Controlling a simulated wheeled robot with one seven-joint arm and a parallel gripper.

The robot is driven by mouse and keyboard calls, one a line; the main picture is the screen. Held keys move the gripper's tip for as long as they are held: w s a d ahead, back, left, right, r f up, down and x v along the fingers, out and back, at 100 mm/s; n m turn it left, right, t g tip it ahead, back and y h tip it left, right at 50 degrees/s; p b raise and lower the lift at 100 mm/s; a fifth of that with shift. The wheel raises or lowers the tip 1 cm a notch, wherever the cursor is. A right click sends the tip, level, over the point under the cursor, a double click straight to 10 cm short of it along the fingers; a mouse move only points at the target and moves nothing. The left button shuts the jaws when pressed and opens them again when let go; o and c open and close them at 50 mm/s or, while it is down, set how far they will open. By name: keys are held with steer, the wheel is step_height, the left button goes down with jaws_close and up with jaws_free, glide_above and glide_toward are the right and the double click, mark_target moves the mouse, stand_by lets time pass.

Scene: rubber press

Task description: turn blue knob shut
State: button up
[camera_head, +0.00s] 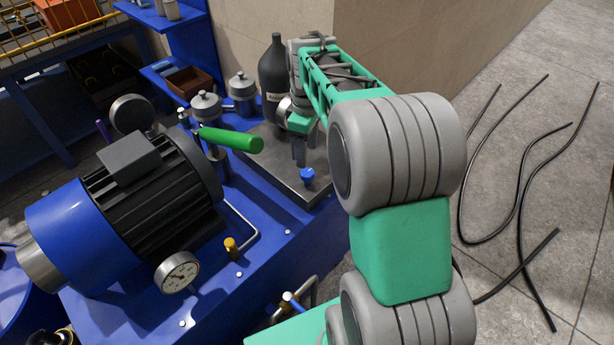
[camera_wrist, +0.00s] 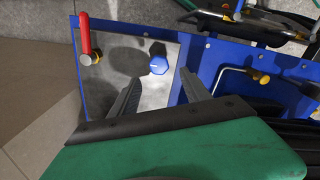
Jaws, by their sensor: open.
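The blue knob (camera_head: 308,175) sits on the grey metal plate (camera_head: 270,175) of the blue machine. In the wrist view the knob (camera_wrist: 158,65) shows as a blue faceted cap just beyond the fingertips. My gripper (camera_head: 305,152) points down over the plate, behind the knob in the head view. In the wrist view my gripper (camera_wrist: 160,82) has its two fingers apart, with the knob seen between and ahead of them. Nothing is held. I cannot tell the exact height gap between fingertips and knob.
A green lever handle (camera_head: 230,139) reaches toward the plate. A dark bottle (camera_head: 273,75) stands behind it. A red handle (camera_wrist: 85,35) rises at the plate's corner in the wrist view. A motor (camera_head: 140,190) and a gauge (camera_head: 177,272) are at left. Black cables lie on the floor at right.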

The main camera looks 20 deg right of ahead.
mark_target(307, 172)
step_height(307, 172, down, 8)
steer(key=shift+d+r, duration=0.1)
steer(key=shift+r, duration=0.15)
jaws_close()
stand_by(0.6)
